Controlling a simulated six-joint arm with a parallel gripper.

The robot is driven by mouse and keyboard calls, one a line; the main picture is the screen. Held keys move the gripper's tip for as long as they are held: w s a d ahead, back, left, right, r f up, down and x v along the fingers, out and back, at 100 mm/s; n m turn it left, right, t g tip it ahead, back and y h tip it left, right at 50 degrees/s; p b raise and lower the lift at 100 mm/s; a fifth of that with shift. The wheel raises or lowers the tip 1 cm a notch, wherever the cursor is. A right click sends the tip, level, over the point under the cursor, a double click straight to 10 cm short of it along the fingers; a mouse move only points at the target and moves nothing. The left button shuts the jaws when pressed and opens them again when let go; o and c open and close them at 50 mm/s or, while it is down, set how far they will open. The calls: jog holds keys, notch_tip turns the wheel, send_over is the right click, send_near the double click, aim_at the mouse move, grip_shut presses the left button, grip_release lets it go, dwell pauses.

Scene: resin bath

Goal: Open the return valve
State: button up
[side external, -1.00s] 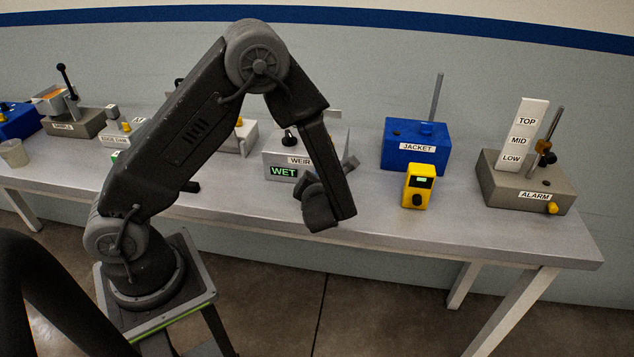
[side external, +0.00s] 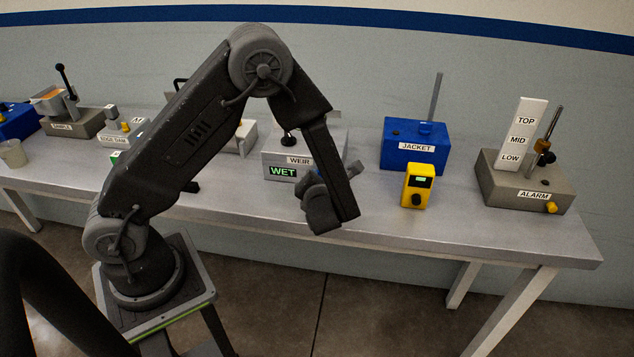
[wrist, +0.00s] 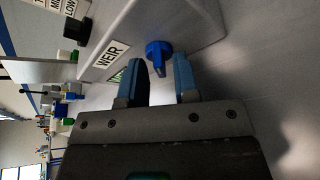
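A blue knob with a flat handle (wrist: 158,52) sticks out from the side of the grey-white box labelled WEIR (wrist: 148,22) in the wrist view. No label reading "return" is legible. My gripper (wrist: 166,66) is open, with its two fingers apart and empty. The knob's handle lies just ahead of the fingertips, roughly in line with the gap. I cannot tell whether a finger touches it. In the side view the WEIR box (side external: 276,160) shows a green WET display (side external: 283,172), and my wrist hides most of the knob's side.
Right of my gripper stand a yellow device (side external: 418,186), the blue JACKET box (side external: 400,158) and the grey ALARM block (side external: 500,191) with an upright sign. Several units, including SAMPLE (side external: 85,122), stand to the left. The bench front near my gripper (side external: 400,230) is clear.

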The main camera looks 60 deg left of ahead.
jog(key=shift+o, duration=0.5)
jog(key=shift+s, duration=0.1)
jog(key=v, duration=1.3)
jog(key=shift+d+r, duration=0.2)
jog(key=shift+d, duration=0.1)
jog(key=shift+s, duration=0.1)
jog(key=shift+c, duration=0.2)
